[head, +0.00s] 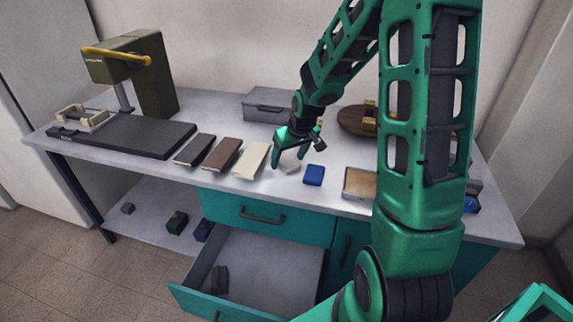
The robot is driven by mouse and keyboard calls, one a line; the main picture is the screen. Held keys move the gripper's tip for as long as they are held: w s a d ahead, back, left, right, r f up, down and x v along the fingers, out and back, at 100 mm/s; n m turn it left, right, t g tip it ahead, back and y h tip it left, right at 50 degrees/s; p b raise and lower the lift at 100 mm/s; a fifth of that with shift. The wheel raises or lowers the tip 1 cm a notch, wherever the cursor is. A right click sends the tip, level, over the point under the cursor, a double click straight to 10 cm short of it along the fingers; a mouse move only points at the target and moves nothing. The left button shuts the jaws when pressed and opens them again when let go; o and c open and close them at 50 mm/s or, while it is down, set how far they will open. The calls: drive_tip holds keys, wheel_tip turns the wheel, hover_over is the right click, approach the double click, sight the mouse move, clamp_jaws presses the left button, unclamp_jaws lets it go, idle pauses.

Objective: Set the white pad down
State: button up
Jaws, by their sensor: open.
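The white pad (291,167) is a small pale block at the middle of the grey worktop, just right of a cream book. It appears to rest on the worktop, though its pale colour blends with the surface. My green gripper (288,163) is open, pointing down over the worktop, with its fingertips close around or beside the pad. I cannot tell whether a finger touches it. A blue pad (314,175) lies a little to the right of the white pad.
Brown, dark and cream books (252,160) lie in a row to the left. A press (145,75) with a dark base stands far left. An open drawer (255,275) juts out below.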

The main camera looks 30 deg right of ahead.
sight(286, 163)
drive_tip(key=shift+w+f, duration=0.1)
drive_tip(key=shift+f, duration=0.15)
drive_tip(key=shift+c, duration=0.4)
drive_tip(key=c, duration=1.1)
drive_tip(key=shift+c, duration=0.2)
drive_tip(key=shift+r, duration=0.55)
drive_tip(key=r, duration=0.3)
drive_tip(key=shift+a+r, duration=0.35)
drive_tip(key=shift+a, duration=0.05)
drive_tip(key=s+a+r, duration=0.4)
drive_tip(key=a+r, duration=0.2)
drive_tip(key=a, duration=0.4)
drive_tip(key=shift+s+r, duration=0.15)
